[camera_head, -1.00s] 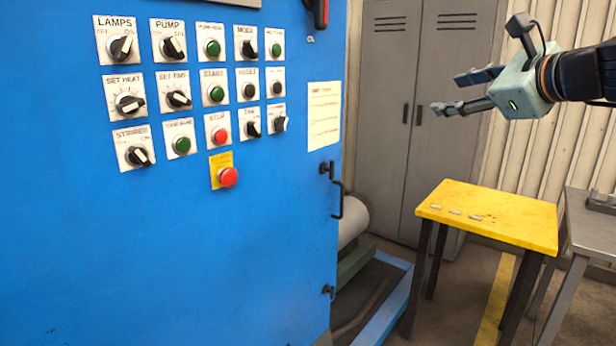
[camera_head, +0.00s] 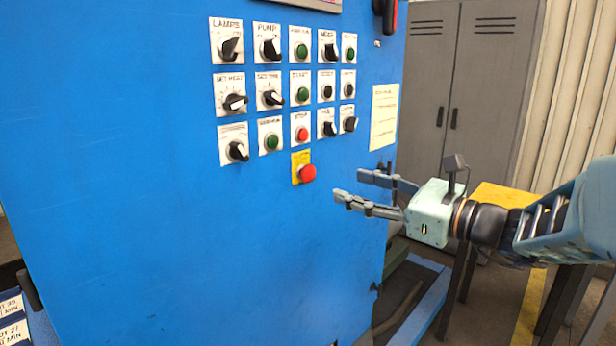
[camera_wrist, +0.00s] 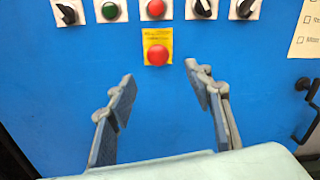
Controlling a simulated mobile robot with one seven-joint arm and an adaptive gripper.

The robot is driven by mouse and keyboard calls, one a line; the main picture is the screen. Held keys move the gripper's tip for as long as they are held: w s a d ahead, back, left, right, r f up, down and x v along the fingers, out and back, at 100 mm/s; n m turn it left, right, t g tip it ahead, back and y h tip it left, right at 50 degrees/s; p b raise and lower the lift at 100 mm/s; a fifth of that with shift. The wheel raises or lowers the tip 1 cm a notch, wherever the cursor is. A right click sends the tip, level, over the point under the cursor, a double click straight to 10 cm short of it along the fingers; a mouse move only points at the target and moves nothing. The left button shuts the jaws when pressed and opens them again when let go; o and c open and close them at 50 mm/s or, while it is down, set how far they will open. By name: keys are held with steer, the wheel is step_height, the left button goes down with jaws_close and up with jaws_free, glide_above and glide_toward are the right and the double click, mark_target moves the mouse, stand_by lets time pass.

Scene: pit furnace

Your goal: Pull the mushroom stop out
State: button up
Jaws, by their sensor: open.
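The red mushroom stop (camera_head: 308,173) sits on a yellow plate (camera_head: 296,160) below the rows of controls on the blue cabinet. It also shows in the wrist view (camera_wrist: 157,56), above and between my two fingers. My gripper (camera_head: 347,187) is open and empty, to the right of the stop and a little lower in the head view. In the wrist view my fingertips (camera_wrist: 158,72) stand apart, one on each side of the yellow plate's lower part. No touch with the stop shows.
A flat red stop button (camera_head: 302,134) is just above the mushroom stop, with black knobs (camera_head: 328,129) and a green button (camera_head: 271,142) near it. A paper sheet (camera_head: 384,116) and a black door handle (camera_wrist: 306,122) are to the right. The blue panel below is bare.

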mark_target(311, 175)
steer(key=x, duration=1.1)
steer(key=shift+s+a, duration=0.15)
steer(key=shift+c, duration=0.4)
jaws_close()
